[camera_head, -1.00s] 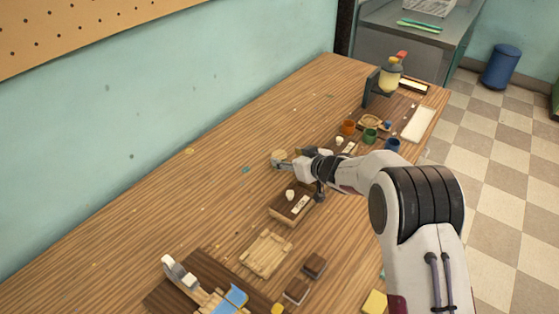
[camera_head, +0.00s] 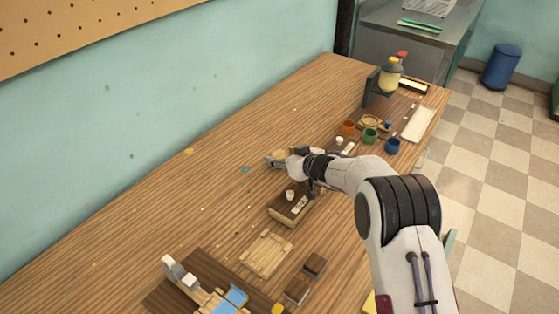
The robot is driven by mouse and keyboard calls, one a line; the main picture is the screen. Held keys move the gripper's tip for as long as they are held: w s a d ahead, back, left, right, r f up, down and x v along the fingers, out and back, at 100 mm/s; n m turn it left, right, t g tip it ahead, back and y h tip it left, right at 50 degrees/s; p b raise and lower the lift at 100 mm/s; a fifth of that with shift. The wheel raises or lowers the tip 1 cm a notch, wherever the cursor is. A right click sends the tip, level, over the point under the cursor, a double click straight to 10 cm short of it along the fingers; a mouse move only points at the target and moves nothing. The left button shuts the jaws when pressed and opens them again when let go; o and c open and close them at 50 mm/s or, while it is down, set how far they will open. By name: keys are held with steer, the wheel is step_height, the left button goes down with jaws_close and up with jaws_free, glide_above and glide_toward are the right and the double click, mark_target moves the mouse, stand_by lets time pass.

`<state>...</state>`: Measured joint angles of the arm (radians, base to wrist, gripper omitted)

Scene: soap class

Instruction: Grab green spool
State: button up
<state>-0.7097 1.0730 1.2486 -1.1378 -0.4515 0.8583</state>
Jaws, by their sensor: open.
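A small green round object (camera_head: 370,136), which looks like the green spool, stands upright on the far right part of the wooden table. It is between an orange one (camera_head: 348,128) and a blue one (camera_head: 392,146). My gripper (camera_head: 276,160) is open, low over the table, well to the left of the green object and a little nearer. A pale tan round piece beside the fingers is partly hidden, and I cannot tell whether they touch it.
A wooden box with a white piece (camera_head: 280,215) sits just nearer than my gripper. A pale slatted tray (camera_head: 266,253) and dark blocks (camera_head: 315,264) lie closer. A dispenser (camera_head: 390,76) stands at the far end. The table's left side is mostly clear.

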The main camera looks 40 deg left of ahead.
mark_target(283, 158)
steer(key=c, duration=1.2)
steer(key=shift+r, duration=0.2)
steer(key=shift+r, duration=4.85)
